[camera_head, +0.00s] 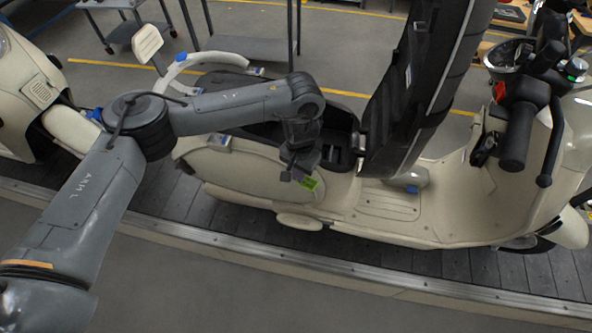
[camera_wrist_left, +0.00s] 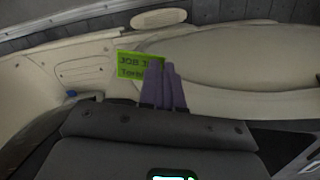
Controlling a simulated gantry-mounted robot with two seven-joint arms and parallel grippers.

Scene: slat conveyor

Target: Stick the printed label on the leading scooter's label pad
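The printed label (camera_head: 309,183) is small and bright green, with dark text beginning "JOB" in the left wrist view (camera_wrist_left: 130,64). My left gripper (camera_head: 296,177) points down at the near side of the cream scooter (camera_head: 250,168) in the middle. Its two fingers (camera_wrist_left: 164,68) are close together and cover the label's right end; they appear shut on it. The label lies close over the cream side panel; I cannot tell whether it touches. I cannot clearly make out the label pad. My right gripper is not in view.
A second cream scooter (camera_head: 72,132) stands at the left. Both stand on the dark slat conveyor (camera_head: 180,200) with a metal front edge. A tall dark part (camera_head: 425,85) rises from the middle scooter. A grey trolley (camera_head: 245,46) stands behind.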

